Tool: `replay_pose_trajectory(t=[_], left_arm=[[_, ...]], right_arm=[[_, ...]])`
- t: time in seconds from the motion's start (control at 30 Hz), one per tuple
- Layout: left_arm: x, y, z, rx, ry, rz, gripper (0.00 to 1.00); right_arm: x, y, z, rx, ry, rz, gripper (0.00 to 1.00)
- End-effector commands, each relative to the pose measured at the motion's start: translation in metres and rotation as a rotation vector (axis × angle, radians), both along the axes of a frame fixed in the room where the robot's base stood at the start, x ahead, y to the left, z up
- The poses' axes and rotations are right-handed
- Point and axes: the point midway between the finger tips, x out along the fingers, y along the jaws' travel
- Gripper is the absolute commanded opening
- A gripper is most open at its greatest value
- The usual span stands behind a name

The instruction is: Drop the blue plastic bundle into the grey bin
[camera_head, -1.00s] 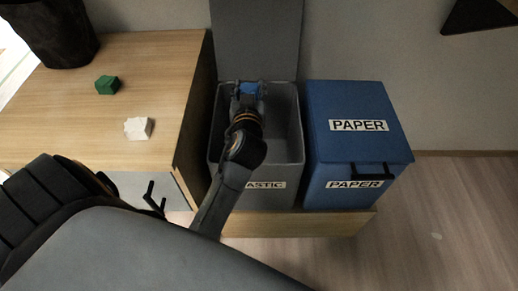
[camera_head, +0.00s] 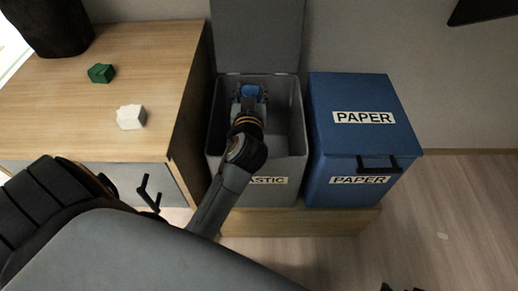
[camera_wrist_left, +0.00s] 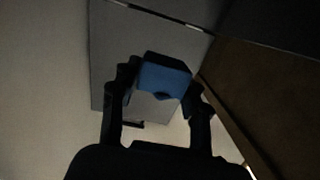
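The grey bin (camera_head: 279,172) stands with its lid (camera_head: 257,35) raised behind it; its label, partly covered by my arm, ends in "ASTIC". My left arm reaches over the front rim, and my left gripper (camera_head: 249,97) is at the bin's opening. The blue plastic bundle (camera_head: 251,90) is at the gripper's tips. In the left wrist view the bundle (camera_wrist_left: 165,76) sits between the two fingers, which appear closed on it. How deep the gripper is inside the bin is hard to tell. Small dark tips, likely my right gripper (camera_head: 401,288), just show at the bottom edge.
A blue bin (camera_head: 352,143) labelled "PAPER", lid shut, stands right of the grey bin. Both rest on a low wooden base (camera_head: 300,222). On the wooden cabinet (camera_head: 75,125) at left are a green piece (camera_head: 101,73), a white piece (camera_head: 131,117) and a dark container (camera_head: 48,25).

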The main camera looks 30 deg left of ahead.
Motion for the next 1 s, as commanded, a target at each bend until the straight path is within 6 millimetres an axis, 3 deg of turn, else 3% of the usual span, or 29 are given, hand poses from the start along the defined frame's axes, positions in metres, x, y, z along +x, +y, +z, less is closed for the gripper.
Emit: replay_pose_trajectory(t=[0.03, 0.1, 0.13, 0.53, 1.0], left_arm=[[0.0, 0.0, 0.0, 0.0, 0.0, 0.0, 0.56], [0.0, 0.0, 0.0, 0.0, 0.0, 0.0, 0.7], [0.0, 0.0, 0.0, 0.0, 0.0, 0.0, 0.72], [0.0, 0.0, 0.008, -0.001, -0.003, 0.001, 0.72], [0.0, 0.0, 0.089, -0.001, -0.004, 0.001, 0.72]], right_arm=[[0.0, 0.0, 0.0, 0.0, 0.0, 0.0, 0.36], [0.0, 0.0, 0.0, 0.0, 0.0, 0.0, 0.36], [0.0, 0.0, 0.0, 0.0, 0.0, 0.0, 0.36], [0.0, 0.0, 0.0, 0.0, 0.001, 0.0, 0.36], [0.0, 0.0, 0.0, 0.0, 0.001, 0.0, 0.36]])
